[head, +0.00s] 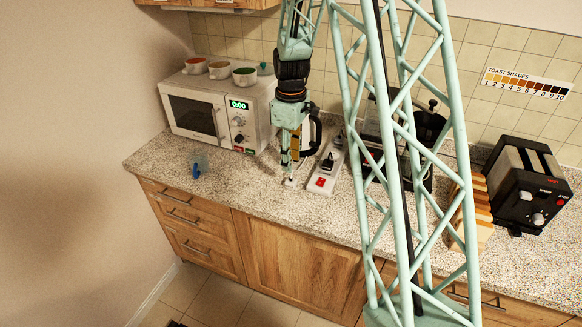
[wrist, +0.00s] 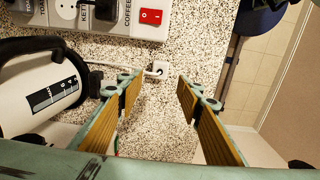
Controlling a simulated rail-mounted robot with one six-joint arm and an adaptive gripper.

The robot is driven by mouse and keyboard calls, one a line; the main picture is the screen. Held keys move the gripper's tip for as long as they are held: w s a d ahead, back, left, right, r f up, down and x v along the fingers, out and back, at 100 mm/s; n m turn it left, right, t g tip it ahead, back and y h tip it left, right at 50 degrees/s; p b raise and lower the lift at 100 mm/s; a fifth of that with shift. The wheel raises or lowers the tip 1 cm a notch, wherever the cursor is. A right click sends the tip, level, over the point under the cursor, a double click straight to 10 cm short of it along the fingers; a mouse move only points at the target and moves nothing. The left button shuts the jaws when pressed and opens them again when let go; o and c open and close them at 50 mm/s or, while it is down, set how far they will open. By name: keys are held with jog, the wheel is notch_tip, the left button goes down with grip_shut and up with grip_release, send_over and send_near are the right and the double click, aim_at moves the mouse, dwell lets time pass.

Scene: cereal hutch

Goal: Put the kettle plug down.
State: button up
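The small white kettle plug (wrist: 160,69) lies on the speckled counter, with a white cord running left past the kettle (wrist: 40,90). In the head view the plug (head: 290,183) is a small pale shape under my gripper (head: 290,170). In the wrist view my gripper (wrist: 160,88) is open, its two wood-toned fingers apart with bare counter between them. The plug lies just beyond the fingertips, with nothing gripping it. The white power strip (wrist: 168,30) lies beyond the plug, with a red switch and a COFFEE label.
The microwave (head: 215,115) stands left of my gripper, with bowls on top. A blue cup-like item (head: 197,166) stands near the counter's left end. The power strip (head: 319,187) is close on the right. The toaster (head: 520,185) is far right. Counter left of my gripper is mostly clear.

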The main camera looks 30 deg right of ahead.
jog(key=shift+r, duration=1.7)
jog(key=shift+r, duration=0.1)
jog(key=s+a+r+m+t, duration=0.1)
jog(key=s+a+r, duration=0.3)
jog(key=s+r, duration=0.3)
jog(key=s+a+r+m, duration=0.2)
jog(key=s+a+r, duration=0.3)
jog(key=r, duration=0.4)
jog(key=s+a+r+m+t, duration=0.1)
jog(key=s+a+r, duration=0.3)
jog(key=s+r, duration=0.3)
jog(key=s+a+r+m+t, duration=0.1)
jog(key=s+a+r, duration=0.2)
jog(key=s, duration=0.8)
jog(key=s+a+r+m, duration=0.2)
jog(key=s+a+r, duration=0.1)
jog(key=s, duration=0.8)
jog(key=shift+s+a+m+t, duration=0.3)
jog(key=shift+s+a+t, duration=0.05)
jog(key=shift+s+t, duration=0.05)
jog(key=shift+s+r, duration=0.1)
jog(key=shift+s, duration=0.05)
